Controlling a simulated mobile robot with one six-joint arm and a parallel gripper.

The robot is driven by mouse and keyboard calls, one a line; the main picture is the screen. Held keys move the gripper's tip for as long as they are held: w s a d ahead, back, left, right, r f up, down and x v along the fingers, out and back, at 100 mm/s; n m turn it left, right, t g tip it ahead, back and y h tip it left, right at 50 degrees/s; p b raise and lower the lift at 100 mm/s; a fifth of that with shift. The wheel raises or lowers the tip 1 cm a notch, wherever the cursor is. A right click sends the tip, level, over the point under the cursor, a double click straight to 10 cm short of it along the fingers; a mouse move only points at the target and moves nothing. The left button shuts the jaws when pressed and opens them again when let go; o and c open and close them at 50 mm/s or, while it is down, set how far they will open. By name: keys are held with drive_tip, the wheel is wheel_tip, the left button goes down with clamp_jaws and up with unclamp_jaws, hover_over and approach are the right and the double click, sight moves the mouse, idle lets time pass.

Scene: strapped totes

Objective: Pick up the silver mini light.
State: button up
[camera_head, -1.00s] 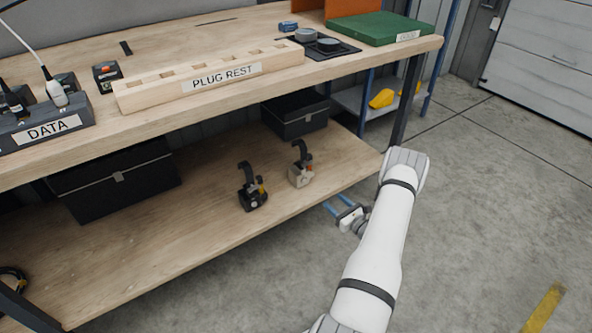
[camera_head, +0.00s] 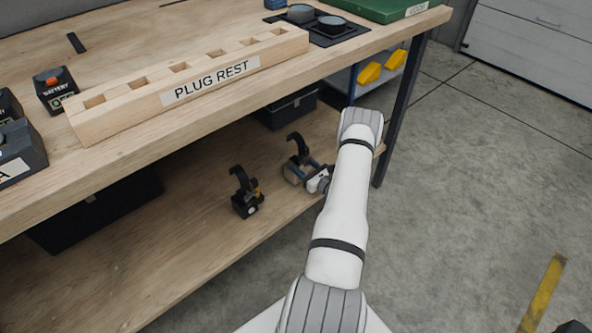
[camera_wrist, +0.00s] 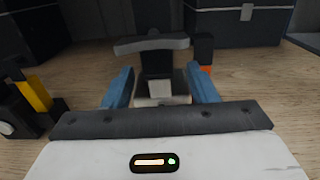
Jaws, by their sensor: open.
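The silver mini light (camera_head: 296,143) stands upright on the lower shelf near its right end, with a dark curved top and a pale base. In the head view my gripper (camera_head: 303,172) is at its base and partly hides it. In the wrist view the light (camera_wrist: 157,62) stands between the two blue fingers of my gripper (camera_wrist: 162,82), which are apart on either side of the base. The fingers are open; I cannot tell whether either touches it.
A similar black device with a yellow part (camera_head: 246,192) stands to the left on the lower shelf (camera_head: 190,230). Dark boxes (camera_head: 287,108) sit behind. The workbench top with the plug rest (camera_head: 190,85) overhangs the shelf. A table leg (camera_head: 400,110) stands right of my arm.

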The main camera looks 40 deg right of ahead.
sight(296, 159)
drive_tip(key=w, duration=0.3)
drive_tip(key=w+b, duration=0.1)
drive_tip(key=shift+w+a, duration=0.15)
drive_tip(key=shift+a, duration=0.1)
drive_tip(key=shift+c, duration=0.4)
clamp_jaws()
idle(0.6)
drive_tip(key=shift+r, duration=0.15)
